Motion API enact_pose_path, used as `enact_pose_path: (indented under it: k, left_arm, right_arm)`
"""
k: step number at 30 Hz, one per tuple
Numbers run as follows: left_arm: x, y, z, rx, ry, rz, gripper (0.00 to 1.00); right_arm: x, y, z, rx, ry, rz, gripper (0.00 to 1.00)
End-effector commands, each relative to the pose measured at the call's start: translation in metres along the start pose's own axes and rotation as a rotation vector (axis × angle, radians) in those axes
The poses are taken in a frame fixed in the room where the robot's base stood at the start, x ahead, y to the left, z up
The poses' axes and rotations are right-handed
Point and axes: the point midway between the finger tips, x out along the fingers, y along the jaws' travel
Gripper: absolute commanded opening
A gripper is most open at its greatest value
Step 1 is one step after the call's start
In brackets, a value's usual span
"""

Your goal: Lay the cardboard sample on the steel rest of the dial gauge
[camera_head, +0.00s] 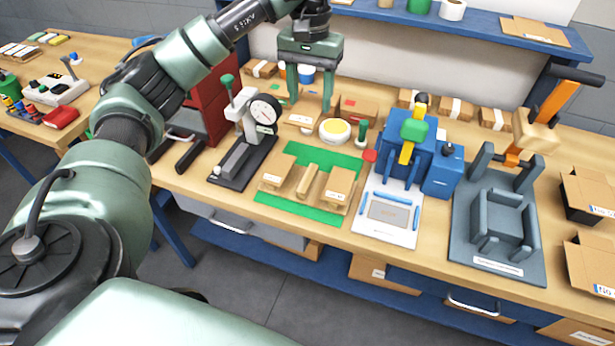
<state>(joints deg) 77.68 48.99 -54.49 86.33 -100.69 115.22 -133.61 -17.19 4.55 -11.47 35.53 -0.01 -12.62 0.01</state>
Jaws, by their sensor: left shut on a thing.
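The dial gauge (264,114) stands on a dark base, with a round white face and a green-knobbed lever. Its grey steel rest (238,155) on the base looks bare. My left gripper (310,108) points down behind and right of the gauge, its fingers apart but shut on a small tan piece. This seems to be the cardboard sample (300,121), with a white label, at the fingertips above the bench. The fingers partly hide it, and I cannot tell its clearance from the bench. My right gripper is not in view.
A green mat (299,212) with several cardboard pieces lies in front. A blue machine (404,150) and grey fixture (500,232) stand farther right.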

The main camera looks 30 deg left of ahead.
Motion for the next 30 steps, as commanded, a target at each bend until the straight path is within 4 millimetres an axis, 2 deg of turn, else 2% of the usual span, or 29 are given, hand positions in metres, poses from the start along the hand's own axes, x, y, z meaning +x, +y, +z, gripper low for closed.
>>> enact_pose_path:
  k: [5, 8, 12, 24, 30]
  left_arm:
    - [0.001, 0.000, 0.000, 0.000, 0.000, 0.000, 0.16]
    - [0.007, 0.001, 0.001, 0.001, -0.004, 0.000, 0.16]
    - [0.035, 0.001, 0.002, 0.001, -0.007, 0.000, 0.16]
    - [0.133, 0.001, 0.002, 0.000, -0.006, -0.001, 0.16]
    - [0.156, 0.001, 0.001, 0.000, -0.001, 0.000, 0.16]
  right_arm:
    - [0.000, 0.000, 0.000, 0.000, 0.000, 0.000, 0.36]
    - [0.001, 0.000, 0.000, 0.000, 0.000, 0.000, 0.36]
    - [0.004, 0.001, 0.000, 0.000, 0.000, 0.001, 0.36]
    - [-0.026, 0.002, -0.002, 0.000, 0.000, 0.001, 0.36]
    - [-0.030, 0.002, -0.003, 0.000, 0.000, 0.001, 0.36]
